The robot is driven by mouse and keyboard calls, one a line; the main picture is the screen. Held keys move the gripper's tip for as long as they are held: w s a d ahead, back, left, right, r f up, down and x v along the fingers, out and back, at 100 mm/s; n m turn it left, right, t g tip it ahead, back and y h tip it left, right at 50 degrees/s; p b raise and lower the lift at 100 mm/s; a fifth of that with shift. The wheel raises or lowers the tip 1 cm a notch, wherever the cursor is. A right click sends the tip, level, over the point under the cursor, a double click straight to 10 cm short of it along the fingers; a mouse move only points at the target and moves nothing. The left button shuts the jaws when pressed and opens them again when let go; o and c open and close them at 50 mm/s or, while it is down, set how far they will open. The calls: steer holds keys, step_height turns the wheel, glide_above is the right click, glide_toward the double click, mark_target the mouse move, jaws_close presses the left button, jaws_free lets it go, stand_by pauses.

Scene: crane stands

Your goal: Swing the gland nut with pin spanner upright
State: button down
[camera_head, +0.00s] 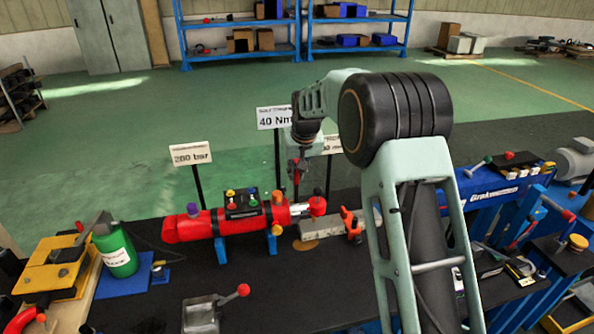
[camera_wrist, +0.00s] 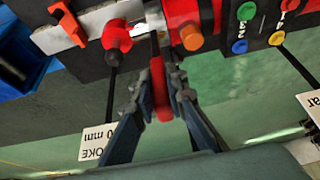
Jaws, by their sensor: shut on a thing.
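A red hydraulic cylinder (camera_head: 240,219) lies across blue supports on the black bench; its end also shows in the wrist view (camera_wrist: 185,22). The pin spanner's red grip (camera_wrist: 160,88) sits between the fingers of my gripper (camera_wrist: 162,92), which is shut on it. A dark shank runs from the grip to the cylinder's rod end, where the gland nut sits, small and hard to make out. In the head view my gripper (camera_head: 296,174) is above that rod end, and the spanner appears to stand roughly upright, partly hidden.
A red rod eye (camera_head: 317,206) and an orange-red clamp (camera_head: 351,222) lie just right of the grip. Sign posts stand behind, including the 40 Nm sign (camera_head: 275,118) and the 280 bar sign (camera_head: 190,154). Coloured caps sit on the cylinder's black block (camera_head: 241,206).

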steer(key=shift+w+r, duration=0.2)
steer(key=c, duration=1.9)
jaws_free()
steer(key=shift+f, duration=0.1)
steer(key=shift+c, duration=0.2)
steer(key=shift+s, duration=0.1)
steer(key=v, duration=1.2)
